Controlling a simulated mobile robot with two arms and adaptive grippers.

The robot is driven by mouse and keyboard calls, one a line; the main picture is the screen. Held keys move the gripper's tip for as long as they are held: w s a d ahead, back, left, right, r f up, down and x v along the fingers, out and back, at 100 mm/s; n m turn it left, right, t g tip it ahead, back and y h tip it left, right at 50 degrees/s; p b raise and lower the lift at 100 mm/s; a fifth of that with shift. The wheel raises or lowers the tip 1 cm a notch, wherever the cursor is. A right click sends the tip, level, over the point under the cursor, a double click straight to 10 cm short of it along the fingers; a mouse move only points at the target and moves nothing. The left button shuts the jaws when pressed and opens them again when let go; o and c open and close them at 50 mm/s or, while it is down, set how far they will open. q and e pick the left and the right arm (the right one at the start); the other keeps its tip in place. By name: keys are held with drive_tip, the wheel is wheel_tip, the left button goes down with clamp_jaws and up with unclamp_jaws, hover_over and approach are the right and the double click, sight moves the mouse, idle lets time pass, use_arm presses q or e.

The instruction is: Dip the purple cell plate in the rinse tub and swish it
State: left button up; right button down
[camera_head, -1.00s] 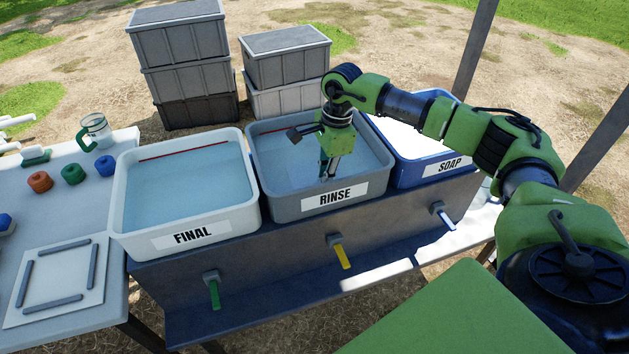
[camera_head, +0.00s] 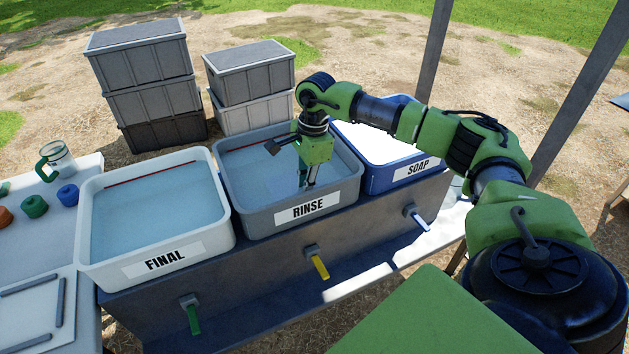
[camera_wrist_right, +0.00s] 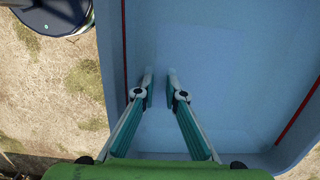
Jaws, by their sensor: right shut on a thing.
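The grey rinse tub (camera_head: 279,224), labelled RINSE, stands in the middle of the row and holds water. My right gripper (camera_head: 306,184) points down into it, with its fingers low in the tub. In the right wrist view, the gripper (camera_wrist_right: 160,78) has its two fingers close together with a narrow gap, over the pale blue tub interior (camera_wrist_right: 225,70). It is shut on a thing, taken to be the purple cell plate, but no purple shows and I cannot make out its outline. My left gripper is out of view.
The white FINAL tub (camera_head: 215,240) adjoins on the left, the blue SOAP tub (camera_head: 385,180) on the right. Taps project from the front of the stand (camera_head: 255,285). Stacked grey crates (camera_head: 150,80) stand behind. A side table (camera_head: 30,245) holds coloured caps and a jug.

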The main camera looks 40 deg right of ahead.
sight(318, 182)
drive_tip(key=a, duration=0.2)
drive_tip(key=w+a, duration=0.1)
drive_tip(key=a, duration=0.3)
drive_tip(key=shift+w, duration=0.25)
drive_tip(key=shift+s+d+b, duration=0.2)
drive_tip(key=shift+s+d, duration=0.2)
drive_tip(key=shift+d, duration=1.2)
drive_tip(key=shift+s+d+b, duration=0.25)
drive_tip(key=shift+s+d, duration=0.15)
drive_tip(key=shift+d, duration=1.25)
drive_tip(key=shift+s+d+b, duration=0.2)
drive_tip(key=shift+s+d, duration=0.2)
drive_tip(key=shift+d, duration=1.2)
drive_tip(key=shift+w+a+p, duration=0.15)
drive_tip(key=shift+w+a, duration=0.05)
drive_tip(key=shift+a, duration=0.65)
drive_tip(key=shift+w+a+p, duration=0.1)
drive_tip(key=shift+w+a, duration=0.1)
drive_tip(key=shift+a, duration=0.6)
drive_tip(key=shift+w+a+p, duration=0.15)
drive_tip(key=shift+w+a, duration=0.05)
drive_tip(key=shift+a, duration=0.65)
wheel_tip(318, 182, up, 15)
drive_tip(key=p, duration=0.9)
drive_tip(key=shift+p, duration=0.35)
